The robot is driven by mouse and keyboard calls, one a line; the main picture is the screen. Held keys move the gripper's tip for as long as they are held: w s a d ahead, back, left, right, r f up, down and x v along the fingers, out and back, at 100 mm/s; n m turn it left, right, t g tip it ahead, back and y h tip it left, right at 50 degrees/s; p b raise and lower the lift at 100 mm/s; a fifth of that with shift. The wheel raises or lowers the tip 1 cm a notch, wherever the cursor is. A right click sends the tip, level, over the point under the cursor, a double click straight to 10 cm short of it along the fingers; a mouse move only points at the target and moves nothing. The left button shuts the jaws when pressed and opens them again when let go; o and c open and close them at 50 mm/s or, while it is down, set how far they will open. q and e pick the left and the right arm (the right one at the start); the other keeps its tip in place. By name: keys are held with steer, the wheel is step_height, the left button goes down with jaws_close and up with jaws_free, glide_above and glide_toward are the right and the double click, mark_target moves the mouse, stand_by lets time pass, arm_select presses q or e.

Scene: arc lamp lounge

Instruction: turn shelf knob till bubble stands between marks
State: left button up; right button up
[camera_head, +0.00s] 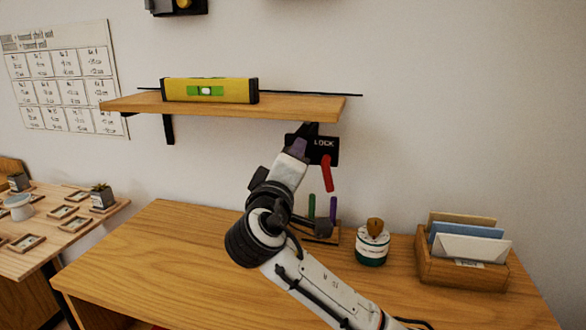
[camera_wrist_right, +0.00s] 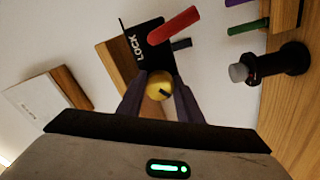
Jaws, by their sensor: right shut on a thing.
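A yellow spirit level (camera_head: 175,90) lies on the wooden shelf (camera_head: 300,106). Its green vial (camera_head: 193,91) shows a pale bubble (camera_head: 207,91) near the middle; the marks are too small to judge it against. My right gripper (camera_head: 301,140) reaches up under the shelf's right end. In the right wrist view its dark fingers (camera_wrist_right: 161,98) are shut on the yellow knob (camera_wrist_right: 157,88), which has a dark mark on its face. The knob is hidden in the head view. Beside it is a black LOCK plate (camera_head: 327,146) with a red lever (camera_head: 327,174) hanging down, slightly tilted. My left gripper is out of view.
Below stands a wooden desk (camera_head: 160,240) with a small rack of coloured sticks (camera_head: 333,209), a green and white jar (camera_head: 371,247) and a letter holder (camera_head: 458,272). A chart (camera_head: 62,75) hangs at left. A side table (camera_head: 95,220) holds small frames and pots.

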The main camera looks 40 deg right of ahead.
steer(key=shift+m+b, duration=0.3)
steer(key=shift+m, duration=0.5)
steer(key=o, duration=1)
steer(key=shift+s+a, duration=0.1)
